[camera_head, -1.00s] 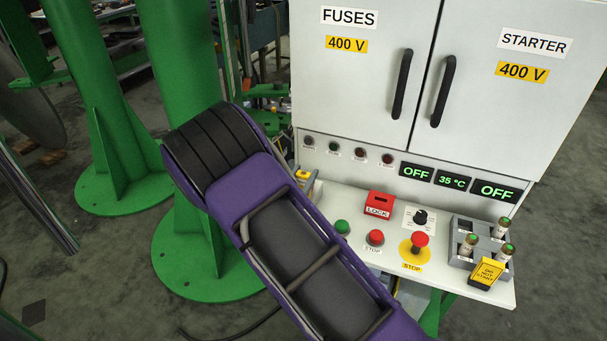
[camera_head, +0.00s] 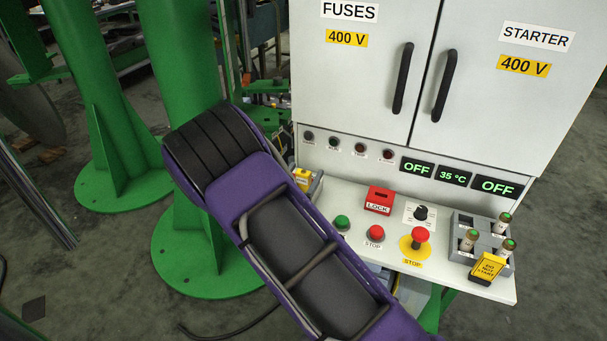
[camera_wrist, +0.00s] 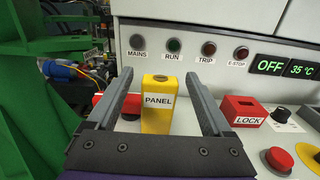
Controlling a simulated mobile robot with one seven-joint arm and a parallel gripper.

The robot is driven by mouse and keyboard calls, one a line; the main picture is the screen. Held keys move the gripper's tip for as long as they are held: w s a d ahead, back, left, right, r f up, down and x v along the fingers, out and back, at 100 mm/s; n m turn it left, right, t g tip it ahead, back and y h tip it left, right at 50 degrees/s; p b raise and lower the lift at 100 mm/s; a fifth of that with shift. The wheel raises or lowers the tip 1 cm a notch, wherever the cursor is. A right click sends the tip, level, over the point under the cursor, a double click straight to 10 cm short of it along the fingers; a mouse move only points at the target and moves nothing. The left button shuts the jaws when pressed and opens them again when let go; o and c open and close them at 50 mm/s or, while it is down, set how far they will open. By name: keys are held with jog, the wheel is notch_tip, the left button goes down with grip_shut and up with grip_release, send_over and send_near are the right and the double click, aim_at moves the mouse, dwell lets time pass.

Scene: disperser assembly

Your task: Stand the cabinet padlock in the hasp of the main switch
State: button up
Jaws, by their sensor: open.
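A yellow block labelled PANEL (camera_wrist: 158,104), which may be the cabinet padlock, stands upright on the panel's left end in the wrist view. It has a dark round spot on top; no shackle is clear. It is partly visible past my arm in the head view (camera_head: 302,176). My gripper (camera_wrist: 159,78) is open, with one finger on each side of the block; contact cannot be told. A red part (camera_wrist: 131,105) shows beside the block, partly hidden by the left finger; I cannot tell whether it is the main switch. No hasp is clearly visible.
A red LOCK box (camera_head: 380,200), green button (camera_head: 342,222), red button (camera_head: 375,233), black knob (camera_head: 421,213) and emergency stop (camera_head: 420,236) stand to the right. A grey rack (camera_head: 463,250) holds capped cylinders; a yellow tag (camera_head: 488,268) is at its front. The cabinet (camera_head: 380,110) rises behind.

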jog(key=p+v, duration=0.1)
jog(key=v, duration=1.6)
jog(key=shift+s, duration=0.25)
jog(key=shift+a+r, duration=0.1)
